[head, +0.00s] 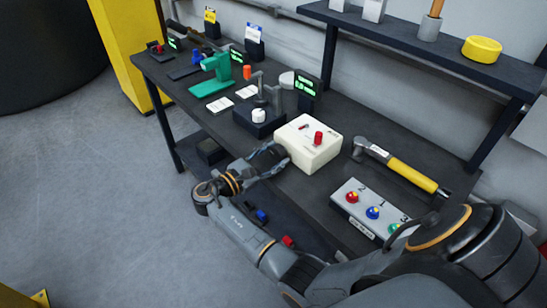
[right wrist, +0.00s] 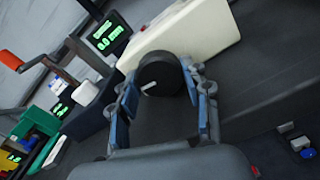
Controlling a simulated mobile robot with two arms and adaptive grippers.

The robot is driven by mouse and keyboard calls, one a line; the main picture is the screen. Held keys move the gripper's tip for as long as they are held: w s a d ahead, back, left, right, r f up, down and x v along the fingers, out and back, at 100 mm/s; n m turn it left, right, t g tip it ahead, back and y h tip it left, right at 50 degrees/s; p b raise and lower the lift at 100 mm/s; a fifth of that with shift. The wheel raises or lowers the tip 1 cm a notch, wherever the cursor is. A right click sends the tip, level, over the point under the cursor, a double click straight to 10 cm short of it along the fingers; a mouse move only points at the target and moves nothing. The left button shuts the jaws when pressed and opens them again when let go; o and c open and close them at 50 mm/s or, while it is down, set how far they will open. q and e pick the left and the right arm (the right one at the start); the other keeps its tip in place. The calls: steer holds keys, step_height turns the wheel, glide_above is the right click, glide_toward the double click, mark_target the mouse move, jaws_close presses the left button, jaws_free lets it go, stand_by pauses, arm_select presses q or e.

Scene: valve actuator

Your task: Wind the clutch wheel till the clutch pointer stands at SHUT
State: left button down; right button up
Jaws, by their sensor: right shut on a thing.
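A cream box (head: 308,158) stands on the dark bench, with a red knob (head: 319,138) and a small red pointer (head: 303,127) on its top. The lettering by the pointer is too small to read. My right gripper (head: 277,155) is at the box's left side. In the right wrist view, a black wheel (right wrist: 158,70) with a white mark sticks out from the cream box (right wrist: 190,35). The right gripper's fingers (right wrist: 166,97) are shut on this wheel, one at each side. In the head view the gripper hides the wheel. My left gripper is out of view.
A shelf (head: 400,40) runs above the bench.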

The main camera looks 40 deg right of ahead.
steer(key=shift+m, duration=0.8)
steer(key=shift+b, duration=0.3)
